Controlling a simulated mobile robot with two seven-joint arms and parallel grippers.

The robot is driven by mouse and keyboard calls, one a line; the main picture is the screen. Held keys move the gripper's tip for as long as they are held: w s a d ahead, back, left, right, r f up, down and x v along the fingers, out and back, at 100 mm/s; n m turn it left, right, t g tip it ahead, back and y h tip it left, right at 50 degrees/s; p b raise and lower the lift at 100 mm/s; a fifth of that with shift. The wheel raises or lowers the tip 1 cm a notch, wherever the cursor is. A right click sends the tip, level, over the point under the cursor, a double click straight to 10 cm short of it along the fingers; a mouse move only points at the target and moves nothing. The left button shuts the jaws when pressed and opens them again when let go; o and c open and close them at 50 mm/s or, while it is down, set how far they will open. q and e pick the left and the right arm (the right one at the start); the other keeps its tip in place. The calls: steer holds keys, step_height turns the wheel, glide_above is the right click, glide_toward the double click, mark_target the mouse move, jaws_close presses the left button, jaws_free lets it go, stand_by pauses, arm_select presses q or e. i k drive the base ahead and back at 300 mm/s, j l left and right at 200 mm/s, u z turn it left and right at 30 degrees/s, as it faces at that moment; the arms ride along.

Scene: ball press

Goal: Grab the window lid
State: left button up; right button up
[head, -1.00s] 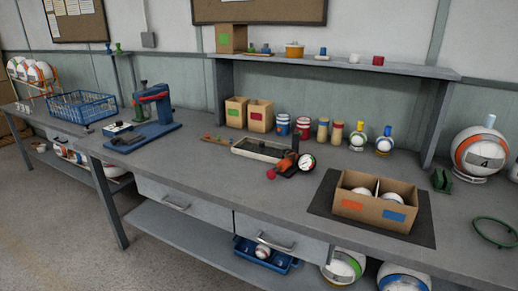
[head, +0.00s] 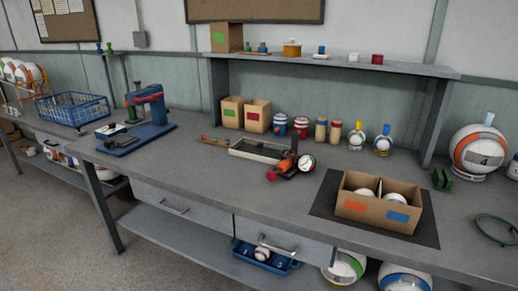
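I cannot make out a thing that is clearly a window lid. An open cardboard box (head: 364,209) with a divider stands on a dark mat (head: 322,205) at the right of the workbench (head: 240,190). It holds white balls and has an orange and a blue label on its front. A shallow grey tray (head: 237,152) lies near the middle of the bench, beside a small orange and black device with a round gauge (head: 307,163). A blue press (head: 150,108) stands at the left. Neither of my grippers is in view.
A shelf (head: 330,67) over the bench bears a cardboard box and small items. Cartons, tins and bottles line the back. A large ball (head: 476,151) and a green ring (head: 496,232) are at the right. A blue basket (head: 72,109) is far left. The front middle is clear.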

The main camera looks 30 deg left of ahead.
mark_target(248, 148)
steer(key=i+j+z, duration=0.1)
steer(key=j+z, duration=0.2)
steer(key=j, duration=1.3)
